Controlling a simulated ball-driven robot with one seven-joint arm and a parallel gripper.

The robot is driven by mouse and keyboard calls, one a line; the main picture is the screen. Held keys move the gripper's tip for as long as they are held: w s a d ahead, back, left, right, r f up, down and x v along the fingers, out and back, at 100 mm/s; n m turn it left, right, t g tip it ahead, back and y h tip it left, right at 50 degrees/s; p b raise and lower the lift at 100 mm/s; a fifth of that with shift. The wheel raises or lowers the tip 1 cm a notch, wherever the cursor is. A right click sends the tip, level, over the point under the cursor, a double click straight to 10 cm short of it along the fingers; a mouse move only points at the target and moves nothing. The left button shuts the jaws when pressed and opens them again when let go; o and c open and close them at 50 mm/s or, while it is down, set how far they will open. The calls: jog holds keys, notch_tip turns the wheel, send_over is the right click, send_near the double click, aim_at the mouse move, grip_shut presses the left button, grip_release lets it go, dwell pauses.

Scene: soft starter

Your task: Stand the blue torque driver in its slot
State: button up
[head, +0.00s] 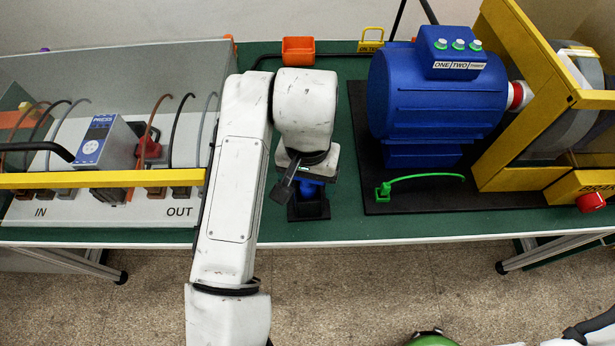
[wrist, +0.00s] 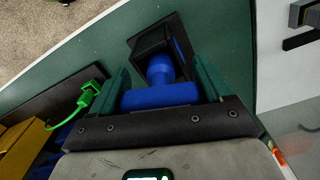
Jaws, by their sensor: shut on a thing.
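The blue torque driver (head: 312,190) is between the fingers of my gripper, mostly hidden by the arm in the head view. In the wrist view the driver (wrist: 160,95) lies across the jaws, and my gripper (wrist: 163,82) is shut on it. Its narrower blue end points at the black slot holder (wrist: 150,42), overlapping the opening in the picture. The holder (head: 309,211) stands on the green bench near the front edge, directly below the gripper in the head view. I cannot tell whether the driver's tip is inside the slot.
A blue motor (head: 435,105) on a black plate stands to the right, with a green cable (head: 425,178) at its front. A grey panel with a yellow bar (head: 100,179) is to the left. An orange bin (head: 298,50) and a yellow padlock (head: 371,40) are at the back.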

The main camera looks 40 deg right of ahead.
jog(key=shift+f, duration=0.25)
dwell(0.8)
jog(key=o, duration=1)
jog(key=shift+c, duration=0.2)
notch_tip(320, 180, up, 11)
jog(key=shift+f, duration=0.1)
